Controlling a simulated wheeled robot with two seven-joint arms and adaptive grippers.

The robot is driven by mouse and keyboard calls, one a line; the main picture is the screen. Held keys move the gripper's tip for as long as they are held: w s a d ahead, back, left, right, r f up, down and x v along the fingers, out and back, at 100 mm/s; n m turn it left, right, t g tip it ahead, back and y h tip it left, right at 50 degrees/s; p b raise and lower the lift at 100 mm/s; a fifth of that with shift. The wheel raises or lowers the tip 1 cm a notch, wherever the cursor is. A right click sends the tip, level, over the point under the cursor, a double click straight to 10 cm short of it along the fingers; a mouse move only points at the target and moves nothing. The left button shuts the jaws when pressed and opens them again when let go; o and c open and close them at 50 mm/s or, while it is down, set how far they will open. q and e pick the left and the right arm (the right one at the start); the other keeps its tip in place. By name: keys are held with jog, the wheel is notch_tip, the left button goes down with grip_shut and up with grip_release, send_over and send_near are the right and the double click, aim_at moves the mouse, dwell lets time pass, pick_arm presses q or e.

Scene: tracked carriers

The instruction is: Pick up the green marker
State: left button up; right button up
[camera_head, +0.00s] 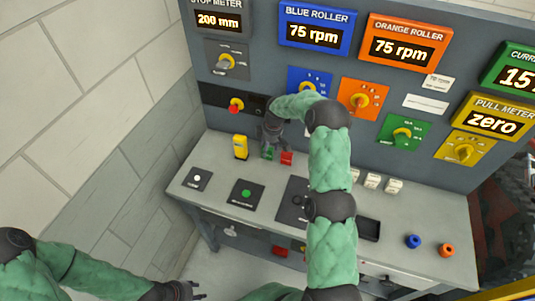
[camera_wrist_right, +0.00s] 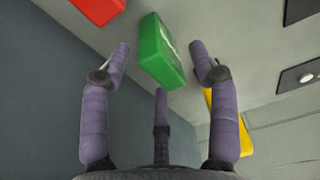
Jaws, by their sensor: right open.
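The green marker (camera_head: 267,154) is a small block on the grey console top, between a yellow and a red block. It also shows in the right wrist view (camera_wrist_right: 160,52), large, with a pale symbol on one face. My right gripper (camera_wrist_right: 160,60) is open, its fingers spread on either side of the green marker with gaps visible. In the head view my right gripper (camera_head: 270,142) is above the marker and partly hides it. My left gripper (camera_head: 190,291) is low at the left, away from the console; its jaw opening is unclear.
The yellow block (camera_head: 240,147) and red block (camera_head: 287,158) stand close on either side. Behind rises a panel (camera_head: 330,65) with knobs and displays. The console also bears a green button plate (camera_head: 246,194), white blocks (camera_head: 373,181), a blue knob (camera_head: 413,241) and an orange knob (camera_head: 447,250).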

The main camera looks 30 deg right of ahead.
jog(key=f, duration=0.3)
jog(key=shift+w+f, duration=0.2)
jog(key=shift+f, duration=0.2)
jog(key=shift+a, duration=0.1)
grip_shut()
jog(key=shift+r, duration=0.1)
jog(key=shift+r, duration=0.45)
notch_tip(320, 180, up, 2)
jog(key=shift+r, duration=0.15)
jog(key=s+a+r, duration=0.7)
jog(key=s+r, duration=0.2)
jog(key=s, duration=0.2)
jog(key=shift+s+a+r+p, duration=0.3)
jog(key=shift+s+a+p, duration=0.05)
jog(key=shift+a, duration=0.05)
